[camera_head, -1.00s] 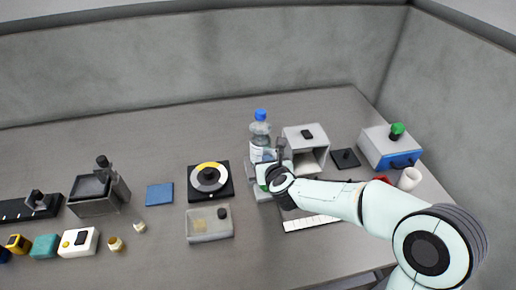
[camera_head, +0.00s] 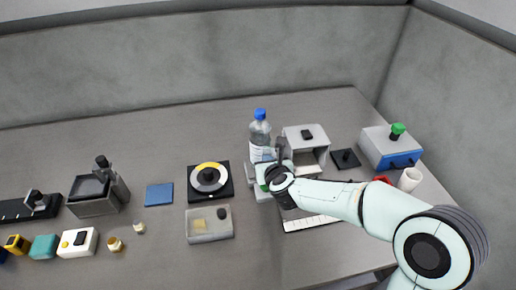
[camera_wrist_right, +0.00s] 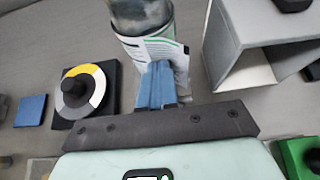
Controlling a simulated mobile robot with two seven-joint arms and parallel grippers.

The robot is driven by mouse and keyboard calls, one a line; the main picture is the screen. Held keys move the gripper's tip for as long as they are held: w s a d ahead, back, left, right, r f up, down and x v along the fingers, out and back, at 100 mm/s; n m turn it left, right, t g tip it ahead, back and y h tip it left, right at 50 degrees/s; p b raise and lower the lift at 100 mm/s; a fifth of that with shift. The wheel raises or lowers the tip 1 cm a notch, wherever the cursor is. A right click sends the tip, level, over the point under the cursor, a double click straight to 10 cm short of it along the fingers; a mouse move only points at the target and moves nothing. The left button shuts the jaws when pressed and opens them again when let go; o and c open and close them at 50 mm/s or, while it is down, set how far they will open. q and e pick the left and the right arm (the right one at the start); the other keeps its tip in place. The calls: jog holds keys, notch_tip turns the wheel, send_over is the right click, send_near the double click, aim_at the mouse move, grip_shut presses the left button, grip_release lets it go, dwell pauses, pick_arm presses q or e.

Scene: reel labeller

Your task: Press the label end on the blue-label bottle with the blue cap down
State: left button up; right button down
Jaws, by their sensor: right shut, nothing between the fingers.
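The clear bottle with the blue cap (camera_head: 260,128) stands upright just left of the open grey box. Its white label shows in the right wrist view (camera_wrist_right: 133,44), with printed lines and a green stripe; part of the label sticks out at the right side. My right gripper (camera_wrist_right: 158,68) has its blue fingers shut with nothing between them. The fingertips are at the label, at or very close to its surface; I cannot tell whether they touch. In the head view the right gripper (camera_head: 268,171) is in front of the bottle's lower part. My left gripper is not in view.
A grey open box (camera_head: 305,146) stands right of the bottle. A black dial with a yellow and white ring (camera_head: 209,179) and a clear tray (camera_head: 196,236) lie left. The table's left-back area is clear.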

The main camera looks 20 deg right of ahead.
jog(key=shift+s+d+b, duration=0.1)
jog(key=shift+d+b, duration=0.35)
jog(key=shift+d, duration=0.2)
dwell(0.9)
jog(key=shift+s+a+b, duration=0.25)
jog(key=shift+s+b, duration=0.2)
jog(key=shift+s, duration=0.5)
jog(key=shift+s+a+b, duration=0.25)
jog(key=shift+s+b, duration=0.25)
jog(key=shift+s, duration=0.5)
jog(key=shift+s+a+b, duration=0.25)
jog(key=shift+s+b, duration=0.2)
jog(key=shift+s, duration=0.5)
